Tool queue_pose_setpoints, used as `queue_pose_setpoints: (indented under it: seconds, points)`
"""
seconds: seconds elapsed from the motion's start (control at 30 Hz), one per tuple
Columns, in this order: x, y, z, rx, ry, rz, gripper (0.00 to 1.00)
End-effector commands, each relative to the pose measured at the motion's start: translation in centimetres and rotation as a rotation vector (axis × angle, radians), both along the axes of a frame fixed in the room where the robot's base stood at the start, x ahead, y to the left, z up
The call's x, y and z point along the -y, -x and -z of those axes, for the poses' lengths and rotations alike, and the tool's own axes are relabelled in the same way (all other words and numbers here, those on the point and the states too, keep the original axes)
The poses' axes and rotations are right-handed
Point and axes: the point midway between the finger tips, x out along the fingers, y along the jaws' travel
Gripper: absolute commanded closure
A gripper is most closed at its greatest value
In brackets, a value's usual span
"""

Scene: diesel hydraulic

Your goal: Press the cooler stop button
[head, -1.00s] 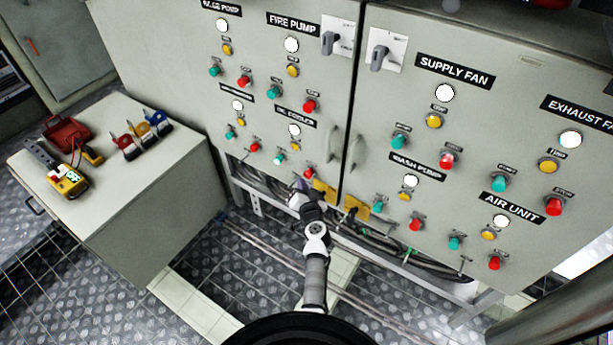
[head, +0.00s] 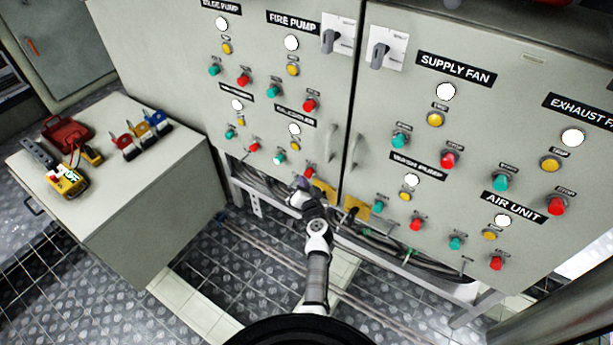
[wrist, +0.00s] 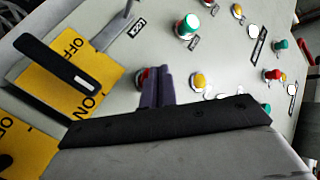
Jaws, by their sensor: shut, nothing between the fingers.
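The cooler stop button is the red knob (head: 309,173) at the lower right of the cooler group in the head view, under a black label (head: 296,115) whose text is blurred. My gripper (head: 301,184) is shut and empty, just below and left of this knob. In the wrist view the dark fingers (wrist: 153,88) lie together in front of the red button (wrist: 143,76) and hide much of it. I cannot tell whether they touch it. The cooler's green button (head: 280,159) and yellow button (head: 295,146) are up and left; the green one also shows in the wrist view (wrist: 187,27).
Yellow switch plates (wrist: 64,78) with a black handle (wrist: 55,65) stand close beside the fingers. Cables (head: 400,252) hang under the cabinet. A bench (head: 130,200) with a multimeter (head: 67,182) and padlocks stands left. Other panel groups fill the cabinet front.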

Motion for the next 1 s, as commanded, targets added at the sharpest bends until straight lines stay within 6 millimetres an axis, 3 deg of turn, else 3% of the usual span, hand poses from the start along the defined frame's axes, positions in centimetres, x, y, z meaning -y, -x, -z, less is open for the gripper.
queue_pose_setpoints:
  seconds: [1.0]
  points:
    - [0.59, -0.73, 0.0, 0.0, 0.0, 0.001, 1.0]
